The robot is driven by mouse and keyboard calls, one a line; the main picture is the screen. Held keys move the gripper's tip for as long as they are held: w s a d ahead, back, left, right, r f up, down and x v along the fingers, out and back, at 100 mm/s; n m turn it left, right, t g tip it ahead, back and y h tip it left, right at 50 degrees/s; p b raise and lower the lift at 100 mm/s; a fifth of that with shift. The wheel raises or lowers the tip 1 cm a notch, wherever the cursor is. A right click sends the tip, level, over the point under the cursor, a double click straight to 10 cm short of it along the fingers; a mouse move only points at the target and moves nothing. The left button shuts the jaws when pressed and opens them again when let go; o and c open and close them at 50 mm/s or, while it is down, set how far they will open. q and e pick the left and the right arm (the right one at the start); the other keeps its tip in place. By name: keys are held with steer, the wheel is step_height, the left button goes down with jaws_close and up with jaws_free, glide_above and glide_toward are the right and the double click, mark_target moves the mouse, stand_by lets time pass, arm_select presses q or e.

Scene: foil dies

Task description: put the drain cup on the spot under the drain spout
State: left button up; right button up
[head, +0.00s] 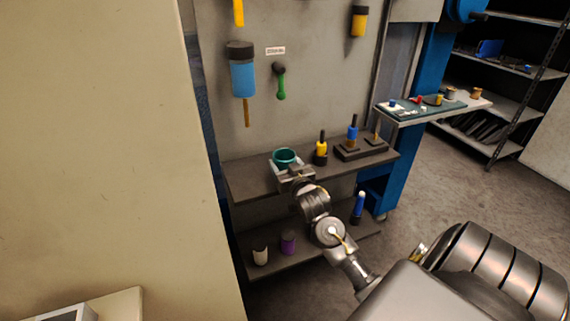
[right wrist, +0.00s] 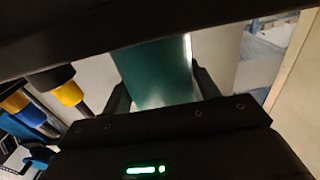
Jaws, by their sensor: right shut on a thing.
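A teal cup (head: 285,156), which I take to be the drain cup, is at the upper shelf's left part, open side up. My right gripper (head: 290,170) is shut on it from the near side. In the right wrist view the teal cup (right wrist: 155,72) fills the space between the two dark fingers. I cannot tell whether its base touches the shelf. I cannot make out a drain spout or a marked spot under one. My left gripper is not in view.
The upper shelf (head: 250,183) also bears a yellow-and-black tool (head: 321,150) and a dark block with upright tools (head: 362,150). A white cup (head: 260,256) and a purple cup (head: 288,242) stand on the lower shelf. Tools hang on the panel, including a blue one (head: 243,78).

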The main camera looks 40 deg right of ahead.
steer(key=o, duration=1.1)
steer(key=shift+f, duration=0.1)
